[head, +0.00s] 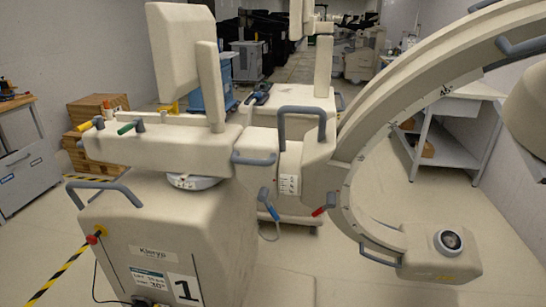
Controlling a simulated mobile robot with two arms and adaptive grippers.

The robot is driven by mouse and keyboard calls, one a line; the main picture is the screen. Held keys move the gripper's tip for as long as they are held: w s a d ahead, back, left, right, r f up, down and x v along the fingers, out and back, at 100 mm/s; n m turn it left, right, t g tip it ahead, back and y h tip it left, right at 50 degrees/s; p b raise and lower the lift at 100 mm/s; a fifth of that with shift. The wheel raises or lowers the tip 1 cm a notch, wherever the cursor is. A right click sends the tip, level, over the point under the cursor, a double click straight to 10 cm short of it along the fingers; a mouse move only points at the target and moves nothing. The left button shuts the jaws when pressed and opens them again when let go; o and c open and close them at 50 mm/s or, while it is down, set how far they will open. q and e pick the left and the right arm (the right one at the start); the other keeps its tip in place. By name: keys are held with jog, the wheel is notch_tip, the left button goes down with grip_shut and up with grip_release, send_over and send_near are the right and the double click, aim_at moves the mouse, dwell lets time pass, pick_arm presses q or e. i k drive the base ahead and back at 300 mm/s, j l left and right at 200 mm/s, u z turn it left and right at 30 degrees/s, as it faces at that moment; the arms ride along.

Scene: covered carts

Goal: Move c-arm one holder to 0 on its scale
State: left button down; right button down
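C-arm one is a beige machine whose front base (120,240) carries a label with a large 1 (185,290). Its big curved arc (400,120) opens to the right and has small dark scale marks along its side; the numbers are too small to read. The holder (309,160) clasps the arc on its left side and has a grey loop handle on top. A small white scale plate (288,185) sits on the holder's left part. A red-tipped lever (323,206) and a blue-tipped lever (268,205) are below. Neither of my grippers is in view.
A white shelf table (440,140) stands behind the arc. Wooden boxes (95,110) and a grey cabinet (30,175) stand at left. Yellow-black tape marks the left floor.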

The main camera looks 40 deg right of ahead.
aim_at(306, 169)
jog(key=z, duration=1.55)
